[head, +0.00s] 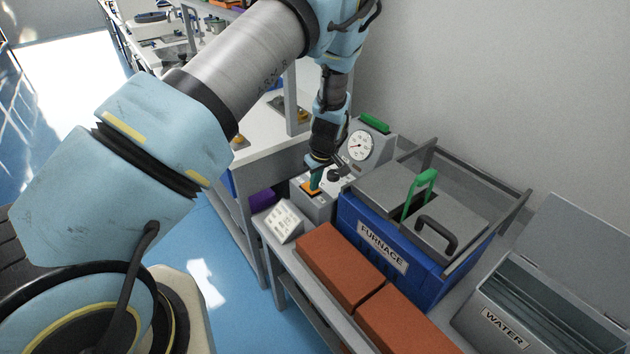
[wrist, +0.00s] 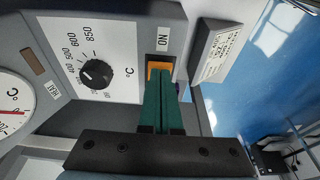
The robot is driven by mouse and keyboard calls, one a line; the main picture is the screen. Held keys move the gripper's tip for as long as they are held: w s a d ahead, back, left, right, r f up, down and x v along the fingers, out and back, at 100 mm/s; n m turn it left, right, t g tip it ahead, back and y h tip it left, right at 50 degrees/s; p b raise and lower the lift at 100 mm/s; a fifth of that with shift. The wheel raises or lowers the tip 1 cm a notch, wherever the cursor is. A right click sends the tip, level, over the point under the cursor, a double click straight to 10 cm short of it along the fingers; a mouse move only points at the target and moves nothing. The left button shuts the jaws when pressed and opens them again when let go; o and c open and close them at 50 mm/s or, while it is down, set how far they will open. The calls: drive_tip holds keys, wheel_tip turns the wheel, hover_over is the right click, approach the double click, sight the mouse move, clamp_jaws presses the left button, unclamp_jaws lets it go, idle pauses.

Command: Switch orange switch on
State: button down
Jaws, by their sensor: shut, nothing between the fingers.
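The orange switch (wrist: 154,67) sits in a dark recess beside the "ON" label on a grey control panel (wrist: 118,25). My gripper (wrist: 160,72) is shut, its green fingers together with nothing between them. In the wrist view its fingertips are at the orange switch and cover part of it; I cannot tell for sure whether they touch. In the head view my gripper (head: 315,186) points down at the panel, and a bit of the orange switch (head: 309,187) shows by the fingertips. Which way the switch is tipped is hidden.
A black temperature knob (wrist: 96,73) and a round gauge (wrist: 12,125) are beside the switch. A small sign (head: 284,222) stands near the panel. The blue furnace (head: 350,225), orange-brown blocks (head: 340,262) and a water container (head: 510,325) are to the right.

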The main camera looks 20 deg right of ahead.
drive_tip(key=shift+s+f+b, duration=0.15)
drive_tip(key=shift+f+b, duration=0.35)
drive_tip(key=shift+b, duration=0.2)
drive_tip(key=shift+r, duration=0.3)
drive_tip(key=shift+r+p, duration=0.65)
drive_tip(key=shift+r, duration=0.05)
